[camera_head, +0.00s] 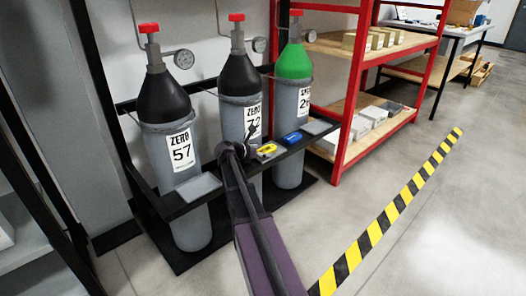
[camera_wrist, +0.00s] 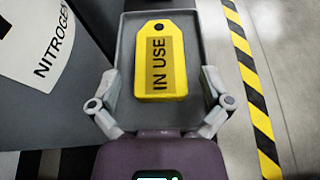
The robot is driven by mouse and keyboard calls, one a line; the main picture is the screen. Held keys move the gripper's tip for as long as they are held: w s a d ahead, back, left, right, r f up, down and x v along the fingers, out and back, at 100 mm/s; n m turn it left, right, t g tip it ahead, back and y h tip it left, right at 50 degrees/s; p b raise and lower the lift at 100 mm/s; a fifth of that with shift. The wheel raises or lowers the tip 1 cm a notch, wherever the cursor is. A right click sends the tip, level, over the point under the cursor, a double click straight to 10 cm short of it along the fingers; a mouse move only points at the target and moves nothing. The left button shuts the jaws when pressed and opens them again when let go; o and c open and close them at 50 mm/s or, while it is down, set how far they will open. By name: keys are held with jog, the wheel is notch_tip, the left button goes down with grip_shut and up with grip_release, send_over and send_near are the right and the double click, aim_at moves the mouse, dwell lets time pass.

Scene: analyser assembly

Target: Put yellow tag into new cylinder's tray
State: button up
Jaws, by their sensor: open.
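The yellow tag (camera_wrist: 159,62), printed "IN USE", lies flat in a grey tray (camera_wrist: 128,30) in the wrist view. The tag also shows in the head view (camera_head: 267,150), in front of the middle cylinder (camera_head: 238,88). My gripper (camera_wrist: 160,88) is open, with one finger at each side of the tag's near end. No grip on the tag shows. In the head view my gripper (camera_head: 248,138) is small and partly hidden by the arm. An empty grey tray (camera_head: 198,187) sits in front of the left cylinder (camera_head: 178,125), labelled "ZERO 57".
A blue tag (camera_head: 292,138) and another grey tray (camera_head: 318,127) are on the black rack near the green-topped cylinder (camera_head: 293,75). A red shelf unit (camera_head: 355,90) stands to the right. The floor beyond the striped tape (camera_head: 390,212) is clear.

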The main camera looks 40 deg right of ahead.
jog(key=shift+r, duration=0.15)
jog(key=shift+a+r, duration=0.1)
jog(key=shift+a, duration=0.2)
jog(key=p+v, duration=0.4)
jog(key=v, duration=0.5)
jog(key=shift+s+a+r, duration=0.1)
jog(key=shift+a+r, duration=0.15)
jog(key=shift+a, duration=0.05)
jog(key=shift+p+v, duration=0.35)
jog(key=shift+v, duration=0.45)
